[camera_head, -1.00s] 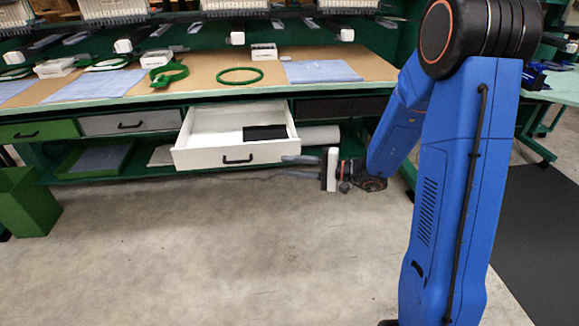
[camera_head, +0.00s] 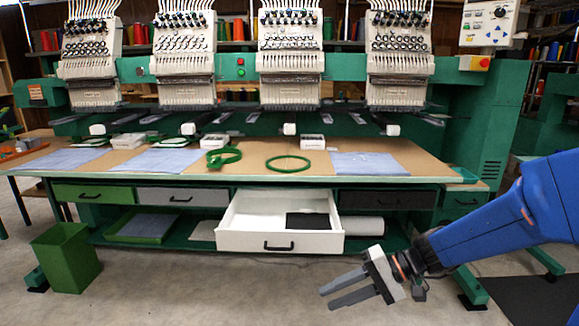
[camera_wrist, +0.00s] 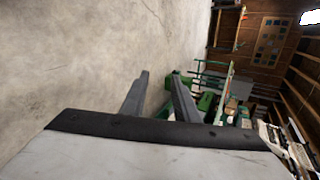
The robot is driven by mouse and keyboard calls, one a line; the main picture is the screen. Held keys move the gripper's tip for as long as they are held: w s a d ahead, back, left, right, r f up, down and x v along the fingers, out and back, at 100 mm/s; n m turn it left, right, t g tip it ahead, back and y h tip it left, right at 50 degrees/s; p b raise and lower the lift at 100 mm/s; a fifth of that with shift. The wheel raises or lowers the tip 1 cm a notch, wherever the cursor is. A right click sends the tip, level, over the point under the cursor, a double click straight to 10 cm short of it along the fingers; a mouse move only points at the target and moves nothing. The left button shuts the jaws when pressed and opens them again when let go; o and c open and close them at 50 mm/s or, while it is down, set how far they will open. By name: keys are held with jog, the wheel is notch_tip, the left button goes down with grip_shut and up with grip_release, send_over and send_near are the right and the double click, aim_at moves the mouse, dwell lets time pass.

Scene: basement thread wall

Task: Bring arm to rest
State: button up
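My gripper (camera_head: 345,287) is in the head view at the lower right, in front of and to the right of the open white drawer (camera_head: 262,241). Its two grey fingers point left and stand apart with nothing between them. In the wrist view my gripper (camera_wrist: 160,85) shows both fingers spread, with bare floor and the distant workshop beyond. My blue arm comes in from the right edge of the head view. The gripper hangs free over the floor and touches nothing.
The white drawer juts out from the table (camera_head: 130,163) and holds a black flat item (camera_head: 306,220). Embroidery machine heads (camera_head: 290,55) stand above the table. A green bin (camera_head: 66,258) stands on the floor at left. The concrete floor (camera_head: 190,290) in front is clear.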

jog(key=s+d+r+n+t+h, duration=0.1)
jog(key=s+d+r+t+h, duration=0.1)
jog(key=s+d+h, duration=0.4)
jog(key=s+d+r+t+h, duration=0.2)
jog(key=s+d+h, duration=0.3)
jog(key=s+d, duration=0.4)
jog(key=d, duration=0.2)
jog(key=shift+d+r+n+t+h, duration=0.15)
jog(key=shift+d+n+t+h, duration=0.15)
jog(key=shift+d+n+h, duration=0.1)
